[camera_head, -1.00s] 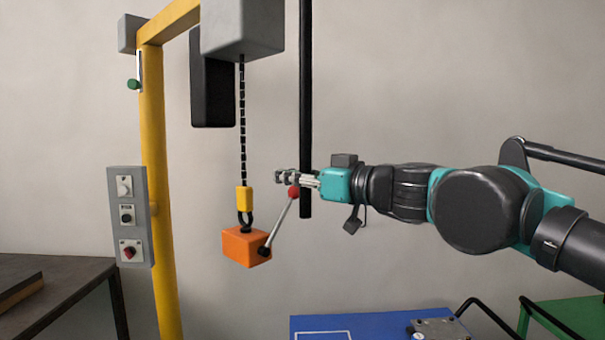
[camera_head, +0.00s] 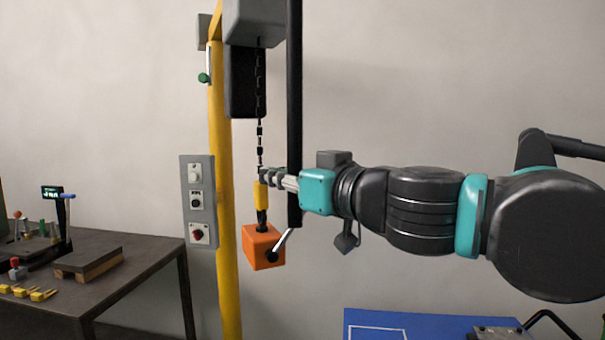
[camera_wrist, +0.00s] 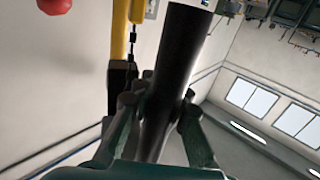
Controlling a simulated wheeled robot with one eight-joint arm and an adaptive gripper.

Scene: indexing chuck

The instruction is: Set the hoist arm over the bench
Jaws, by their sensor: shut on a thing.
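The hoist has a yellow post (camera_head: 225,180) whose arm runs out of the top of the head view. A grey housing (camera_head: 253,20) hangs from it with a chain (camera_head: 260,130), a yellow hook block (camera_head: 260,195) and an orange block (camera_head: 262,247) with a lever. A black vertical bar (camera_head: 294,90) hangs beside the chain. My gripper (camera_head: 270,178) is shut on this bar; the wrist view shows the bar (camera_wrist: 172,70) between the fingers. The dark bench (camera_head: 145,258) stands left of the post, apart from the hanging load. The fingertips are partly hidden.
A grey control panel (camera_head: 198,202) is on the post. The bench carries a wooden block (camera_head: 88,262), yellow pieces (camera_head: 30,293) and a small display stand (camera_head: 65,225). A blue surface (camera_head: 430,323) lies below my arm at lower right.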

